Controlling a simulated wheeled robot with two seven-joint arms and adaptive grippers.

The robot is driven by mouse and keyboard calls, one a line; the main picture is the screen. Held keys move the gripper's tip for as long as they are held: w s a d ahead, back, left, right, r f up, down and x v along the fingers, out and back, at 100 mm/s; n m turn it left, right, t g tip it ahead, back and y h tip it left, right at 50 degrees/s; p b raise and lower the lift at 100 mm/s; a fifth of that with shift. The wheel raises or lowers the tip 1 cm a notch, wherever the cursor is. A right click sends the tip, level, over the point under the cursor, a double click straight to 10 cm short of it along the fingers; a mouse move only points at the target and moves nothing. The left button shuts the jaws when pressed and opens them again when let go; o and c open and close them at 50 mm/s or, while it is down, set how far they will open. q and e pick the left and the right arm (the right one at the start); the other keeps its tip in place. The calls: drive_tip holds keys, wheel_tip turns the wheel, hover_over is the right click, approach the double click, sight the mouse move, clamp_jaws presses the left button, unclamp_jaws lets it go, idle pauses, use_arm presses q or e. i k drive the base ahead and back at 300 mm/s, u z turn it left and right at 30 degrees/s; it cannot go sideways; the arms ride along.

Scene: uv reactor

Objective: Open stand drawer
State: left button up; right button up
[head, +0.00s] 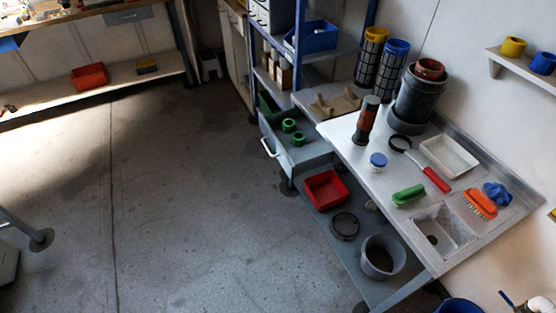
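The stand is a grey metal workbench with a sink (445,226) on the right side of the head view. A grey drawer (312,157) with a pale handle (269,147) shows under the left end of its top. The drawer juts out to the left and its inside is visible from above, so it looks at least partly open. Two green ring-shaped parts (289,125) (298,138) lie in it. Neither of my grippers is in view, and nothing touches the handle.
The floor left of the drawer is clear.

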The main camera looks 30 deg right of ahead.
sight(315, 152)
drive_tip(key=u, duration=0.6)
drive_tip(key=i, duration=1)
drive_tip(key=z, duration=0.3)
